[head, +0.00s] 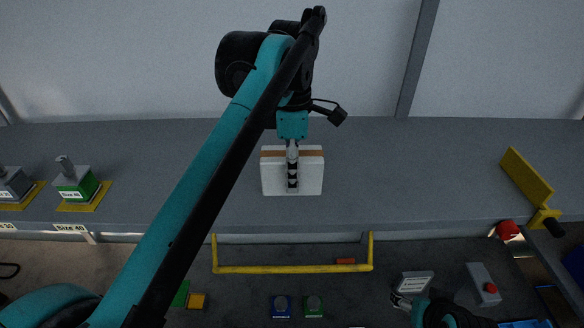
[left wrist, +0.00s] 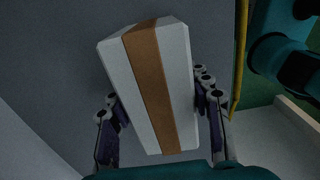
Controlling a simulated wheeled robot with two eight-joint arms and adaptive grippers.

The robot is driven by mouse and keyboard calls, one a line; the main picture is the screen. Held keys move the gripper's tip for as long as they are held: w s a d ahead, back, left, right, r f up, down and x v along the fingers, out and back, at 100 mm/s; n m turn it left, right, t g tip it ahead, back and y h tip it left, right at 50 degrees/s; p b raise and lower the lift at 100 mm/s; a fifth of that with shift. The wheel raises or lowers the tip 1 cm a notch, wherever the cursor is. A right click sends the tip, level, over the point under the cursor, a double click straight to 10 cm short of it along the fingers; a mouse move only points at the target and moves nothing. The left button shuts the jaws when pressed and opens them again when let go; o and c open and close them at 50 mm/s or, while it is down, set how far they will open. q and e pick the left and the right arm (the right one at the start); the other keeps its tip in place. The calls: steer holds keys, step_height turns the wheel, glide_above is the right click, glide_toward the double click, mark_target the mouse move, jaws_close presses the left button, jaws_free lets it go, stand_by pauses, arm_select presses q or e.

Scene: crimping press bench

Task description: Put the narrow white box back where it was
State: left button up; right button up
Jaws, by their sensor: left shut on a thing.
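The narrow white box (head: 309,178) with a brown band stands out against the grey shelf (head: 420,180), near the middle of the head view. My left gripper (head: 292,178) is shut on it, with one finger showing down its near face. In the left wrist view the box (left wrist: 180,85) sits between both fingers of the left gripper (left wrist: 160,115), its brown band running lengthwise. I cannot tell whether its underside touches the shelf. My right gripper (head: 402,300) is at the lower right, below the shelf, beside a small pale-topped block (head: 415,281); its fingers are too small to read.
Green (head: 76,184) and grey (head: 12,184) dies stand on yellow plates at the shelf's left. A yellow bracket (head: 527,178) stands at the right. A yellow rail (head: 290,269) runs below the shelf's front edge. The shelf is clear on both sides of the box.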

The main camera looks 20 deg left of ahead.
arm_select(q)
steer(key=o, duration=1.4)
steer(key=shift+o, duration=0.2)
steer(key=shift+r, duration=0.1)
step_height(320, 180, up, 12)
steer(key=shift+r, duration=0.1)
